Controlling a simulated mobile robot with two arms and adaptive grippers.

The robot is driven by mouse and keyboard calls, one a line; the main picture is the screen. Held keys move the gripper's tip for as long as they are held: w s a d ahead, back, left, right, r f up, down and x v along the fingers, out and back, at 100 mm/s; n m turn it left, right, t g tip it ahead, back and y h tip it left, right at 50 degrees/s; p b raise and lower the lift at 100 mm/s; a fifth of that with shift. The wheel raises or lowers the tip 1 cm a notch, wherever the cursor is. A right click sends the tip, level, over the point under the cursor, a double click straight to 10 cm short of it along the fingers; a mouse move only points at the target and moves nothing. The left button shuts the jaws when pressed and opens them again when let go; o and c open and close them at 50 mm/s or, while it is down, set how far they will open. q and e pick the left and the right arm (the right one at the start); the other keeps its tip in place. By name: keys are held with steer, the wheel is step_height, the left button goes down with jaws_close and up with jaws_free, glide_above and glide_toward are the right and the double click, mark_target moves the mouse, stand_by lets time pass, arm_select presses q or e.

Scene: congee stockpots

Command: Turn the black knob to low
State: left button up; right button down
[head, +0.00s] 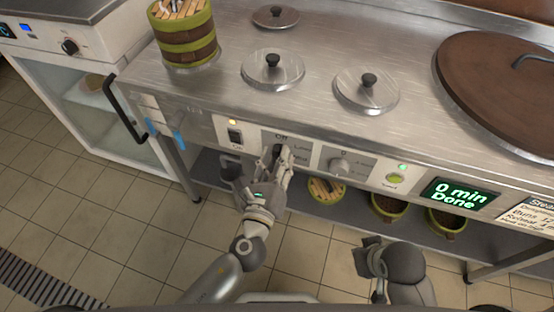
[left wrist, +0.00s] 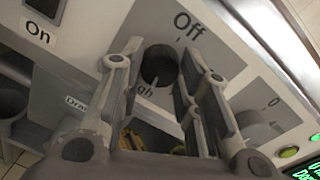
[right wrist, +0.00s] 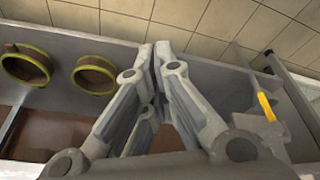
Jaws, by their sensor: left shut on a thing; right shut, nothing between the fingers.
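The black knob (left wrist: 160,66) is on the stove's front panel, under the word Off. In the head view the knob is mostly hidden behind the fingers. My right gripper (right wrist: 160,52) is shut and empty, low in front of the counter, away from the panel.
A grey knob (head: 340,166) sits right of the black one, and a black switch (head: 235,136) left of it. A green display (head: 458,194) reads "0 min Done". Lidded pots (head: 272,70) are set in the steel top. Green-rimmed containers (head: 388,206) stand on the shelf below.

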arm_select(q)
steer(key=n+b, duration=0.1)
steer(key=n, duration=0.4)
steer(key=shift+n, duration=0.3)
steer(key=n, duration=0.4)
arm_select(e)
steer(key=v, duration=0.4)
arm_select(q)
steer(key=n, duration=0.5)
steer(key=shift+a+r+g+h, duration=0.1)
steer(key=shift+g+h, duration=0.3)
steer(key=n+p, duration=0.2)
steer(key=n, duration=0.3)
steer(key=shift+n+h+p, duration=0.3)
steer(key=shift+n+p, duration=0.1)
steer(key=shift+n, duration=0.1)
arm_select(e)
steer(key=s+x, duration=0.1)
steer(key=x, duration=0.8)
steer(key=shift+f, duration=0.35)
steer(key=shift+s, duration=0.1)
